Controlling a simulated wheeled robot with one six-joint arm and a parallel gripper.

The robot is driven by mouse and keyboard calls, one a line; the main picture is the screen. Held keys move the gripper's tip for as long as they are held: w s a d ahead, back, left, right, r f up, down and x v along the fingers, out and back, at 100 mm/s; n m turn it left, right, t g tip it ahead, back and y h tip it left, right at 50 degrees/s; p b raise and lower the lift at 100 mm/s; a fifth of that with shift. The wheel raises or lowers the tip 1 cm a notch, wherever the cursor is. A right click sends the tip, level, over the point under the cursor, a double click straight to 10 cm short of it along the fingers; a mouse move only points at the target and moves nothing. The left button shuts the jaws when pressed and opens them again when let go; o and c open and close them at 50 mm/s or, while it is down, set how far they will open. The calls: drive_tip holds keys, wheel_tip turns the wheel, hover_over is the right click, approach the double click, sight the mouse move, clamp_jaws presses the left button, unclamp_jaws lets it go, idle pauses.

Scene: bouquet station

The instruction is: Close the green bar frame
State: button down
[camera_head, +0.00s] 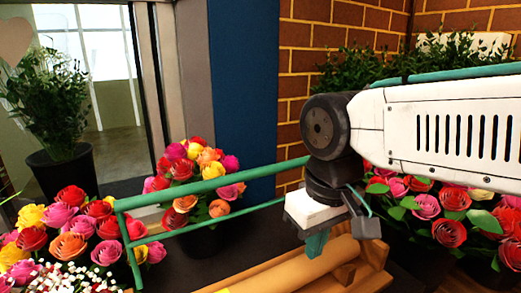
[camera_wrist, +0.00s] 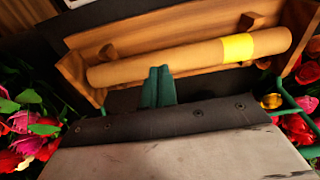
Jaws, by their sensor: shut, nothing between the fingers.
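The green bar frame (camera_head: 215,180) shows in the head view as two long parallel bars joined by an upright at the left end. It stands up above the counter, in front of flowers. Its right end is hidden behind my arm and gripper. In the wrist view a piece of green bar (camera_wrist: 290,108) shows at the right edge. My gripper (camera_head: 316,245) is shut and empty, pointing down beside the frame's right part, above the paper roll. In the wrist view its green fingertips (camera_wrist: 158,88) are together near the roll; contact cannot be told.
A brown paper roll (camera_head: 295,266) with a yellow band (camera_wrist: 238,47) lies in a wooden holder (camera_head: 372,279). Rose bouquets (camera_head: 72,232) stand left, a rose bucket (camera_head: 196,170) behind the frame, more roses (camera_head: 450,232) right. A brick wall (camera_head: 300,60) and window are behind.

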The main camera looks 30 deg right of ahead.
drive_tip(key=w+r+g, duration=0.1)
drive_tip(key=w+r, duration=0.8)
drive_tip(key=w, duration=0.4)
drive_tip(key=w+r+g, duration=0.2)
drive_tip(key=w+r, duration=0.6)
drive_tip(key=w, duration=0.6)
drive_tip(key=s+f, duration=0.5)
drive_tip(key=f, duration=0.5)
drive_tip(key=shift+s, duration=0.2)
